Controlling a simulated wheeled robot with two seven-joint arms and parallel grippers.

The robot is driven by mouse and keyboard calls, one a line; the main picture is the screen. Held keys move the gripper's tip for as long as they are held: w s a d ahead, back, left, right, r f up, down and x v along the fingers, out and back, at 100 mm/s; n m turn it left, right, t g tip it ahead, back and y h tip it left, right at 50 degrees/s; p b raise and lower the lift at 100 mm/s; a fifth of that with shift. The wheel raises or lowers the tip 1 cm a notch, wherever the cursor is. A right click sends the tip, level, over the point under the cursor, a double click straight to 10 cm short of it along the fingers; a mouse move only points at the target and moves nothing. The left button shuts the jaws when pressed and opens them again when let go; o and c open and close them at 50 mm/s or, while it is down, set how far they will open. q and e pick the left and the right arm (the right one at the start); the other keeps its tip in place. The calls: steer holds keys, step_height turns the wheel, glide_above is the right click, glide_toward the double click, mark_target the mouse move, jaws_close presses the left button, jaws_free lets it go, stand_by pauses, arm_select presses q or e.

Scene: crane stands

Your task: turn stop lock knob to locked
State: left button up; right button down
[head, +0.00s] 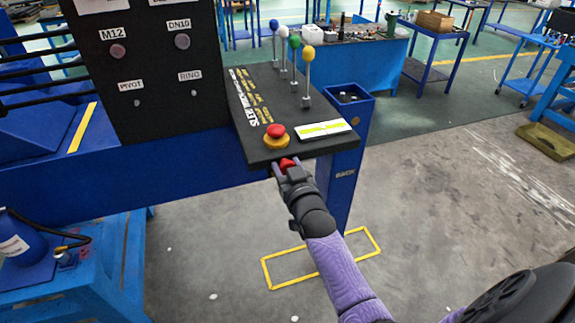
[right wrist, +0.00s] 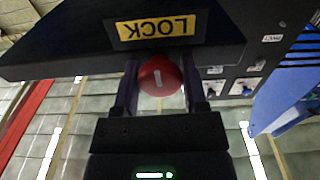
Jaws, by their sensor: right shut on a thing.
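The stop lock knob (head: 287,163) is a red round knob on the front edge of the black control panel (head: 245,120). In the right wrist view the knob (right wrist: 159,77) shows a short white mark that looks close to upright, below a yellow label reading LOCK upside down. My right gripper (head: 284,168) is at the panel's front edge, shut on the knob with one finger on each side. In the right wrist view the fingers (right wrist: 158,85) flank the knob. My left gripper is not in view.
A red emergency button (head: 276,131) on a yellow base sits on the panel just above the knob. Several levers with coloured balls (head: 294,41) stand farther back. A blue post (head: 345,180) is right of my gripper. Open floor (head: 440,200) lies to the right.

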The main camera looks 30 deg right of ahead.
steer(key=shift+f+m, duration=0.1)
steer(key=shift+m, duration=0.2)
steer(key=shift+c, duration=0.7)
jaws_free()
steer(key=p+v, duration=0.1)
steer(key=v, duration=0.9)
steer(key=shift+d, duration=0.1)
